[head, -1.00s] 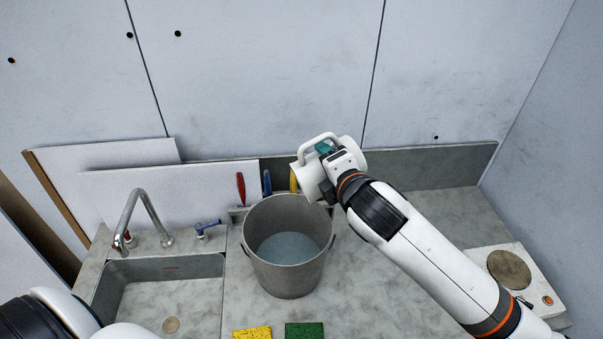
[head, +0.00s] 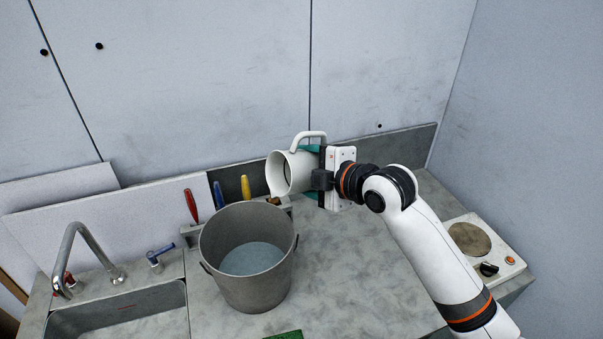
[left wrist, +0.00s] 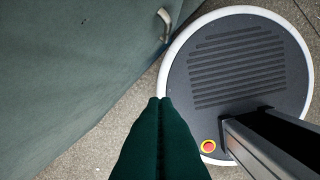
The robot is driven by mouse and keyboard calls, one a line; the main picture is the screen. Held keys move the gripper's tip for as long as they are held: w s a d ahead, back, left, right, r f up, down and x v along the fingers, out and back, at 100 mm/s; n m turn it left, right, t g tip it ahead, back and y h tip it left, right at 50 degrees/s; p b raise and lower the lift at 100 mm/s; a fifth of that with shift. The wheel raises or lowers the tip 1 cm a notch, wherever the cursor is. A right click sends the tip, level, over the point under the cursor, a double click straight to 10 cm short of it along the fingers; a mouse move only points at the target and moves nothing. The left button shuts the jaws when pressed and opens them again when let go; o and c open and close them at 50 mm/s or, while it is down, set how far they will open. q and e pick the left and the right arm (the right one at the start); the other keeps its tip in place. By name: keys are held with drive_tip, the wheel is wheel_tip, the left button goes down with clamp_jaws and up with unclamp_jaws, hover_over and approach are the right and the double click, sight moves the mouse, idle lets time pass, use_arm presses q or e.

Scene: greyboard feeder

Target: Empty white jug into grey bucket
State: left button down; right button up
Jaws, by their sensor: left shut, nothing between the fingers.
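The white jug (head: 281,176) is held by my right gripper (head: 312,171), which is shut on its body. The jug is tipped on its side, its mouth facing left and its handle on top. It is above and behind the right rim of the grey bucket (head: 249,288). No stream shows from the jug, and its inside is mostly hidden. The bucket stands upright on the counter with a bluish-grey surface inside, which looks like liquid.
A sink (head: 120,311) with a tap (head: 73,240) is left of the bucket. Red, blue and yellow handled tools (head: 191,206) stand behind it. A hot plate (head: 470,238) is at right. The counter between bucket and hot plate is clear.

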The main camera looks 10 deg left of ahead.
sight(310, 190)
drive_tip(key=shift+w+f+m+g+y, duration=0.1)
drive_tip(key=shift+f+m+g+y, duration=0.3)
drive_tip(key=shift+f+m, duration=0.3)
drive_tip(key=shift+w+d+f+m+y, duration=0.1)
drive_tip(key=shift+d+f+m+y, duration=0.15)
drive_tip(key=shift+m, duration=0.35)
drive_tip(key=shift+a+f+m+g+y+b, duration=0.15)
drive_tip(key=shift+f+m+g+y+b, duration=0.2)
drive_tip(key=shift+m+y+b, duration=0.3)
drive_tip(key=shift+s+a+m+g+y+b, duration=0.1)
drive_tip(key=shift+m+g+y+b, duration=0.1)
drive_tip(key=shift+m+b, duration=0.35)
drive_tip(key=shift+s+a+m+g+y+b, duration=0.1)
drive_tip(key=shift+m+g+y+b, duration=0.15)
drive_tip(key=shift+m, duration=0.35)
drive_tip(key=m+b, duration=0.1)
drive_tip(key=s+a+m+y, duration=0.1)
drive_tip(key=m, duration=0.1)
drive_tip(key=shift+s+y+b, duration=0.2)
drive_tip(key=shift+y+b, duration=0.05)
drive_tip(key=shift+b, duration=0.15)
drive_tip(key=shift+s+a+m+y, duration=0.3)
drive_tip(key=shift+m+y, duration=0.1)
drive_tip(key=shift+m, duration=0.6)
